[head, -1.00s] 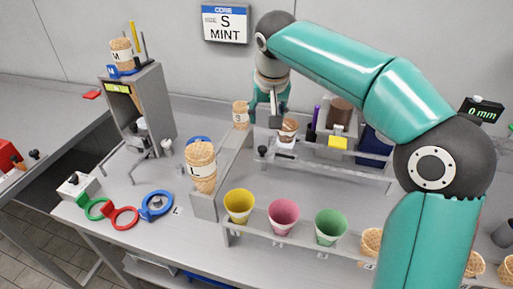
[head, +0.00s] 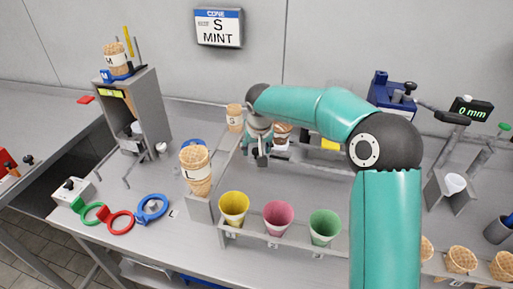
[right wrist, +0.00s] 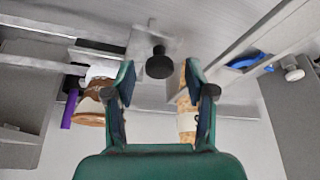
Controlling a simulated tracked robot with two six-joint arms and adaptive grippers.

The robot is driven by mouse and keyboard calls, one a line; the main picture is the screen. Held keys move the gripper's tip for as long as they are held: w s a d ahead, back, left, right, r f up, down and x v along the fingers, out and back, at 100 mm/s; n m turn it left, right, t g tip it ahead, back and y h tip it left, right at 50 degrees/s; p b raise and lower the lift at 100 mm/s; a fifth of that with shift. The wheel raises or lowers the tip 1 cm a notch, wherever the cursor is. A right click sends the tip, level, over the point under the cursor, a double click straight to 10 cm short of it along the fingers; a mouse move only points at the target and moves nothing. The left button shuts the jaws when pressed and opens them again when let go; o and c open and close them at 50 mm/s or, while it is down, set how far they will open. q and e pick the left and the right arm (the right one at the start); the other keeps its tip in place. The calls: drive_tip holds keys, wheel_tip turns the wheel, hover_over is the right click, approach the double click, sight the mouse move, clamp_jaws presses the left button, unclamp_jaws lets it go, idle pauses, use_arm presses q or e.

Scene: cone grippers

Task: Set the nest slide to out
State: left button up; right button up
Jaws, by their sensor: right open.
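The nest slide shows in the right wrist view as a pale plate with a black knob (right wrist: 159,62). My right gripper (right wrist: 158,78) is open, with one finger on each side of the knob; I cannot tell whether either touches it. In the head view my right gripper (head: 260,160) points down and hides the knob. A brown-topped cup or cone (head: 282,134) stands just behind the gripper, at the slide's nest. My left gripper is not in view.
A rail left of the gripper carries cones marked S (head: 235,117) and L (head: 196,170). Yellow (head: 234,207), pink (head: 278,216) and green (head: 324,226) cups stand in a front rack. A display (head: 472,110) reads 0 mm.

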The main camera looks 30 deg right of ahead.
drive_tip(key=shift+f, duration=0.15)
clamp_jaws()
idle(0.4)
drive_tip(key=shift+w+a+f+b, duration=0.1)
drive_tip(key=shift+w+a+b, duration=0.1)
drive_tip(key=shift+b, duration=0.15)
drive_tip(key=shift+w+a, duration=0.1)
drive_tip(key=shift+w, duration=0.15)
unclamp_jaws()
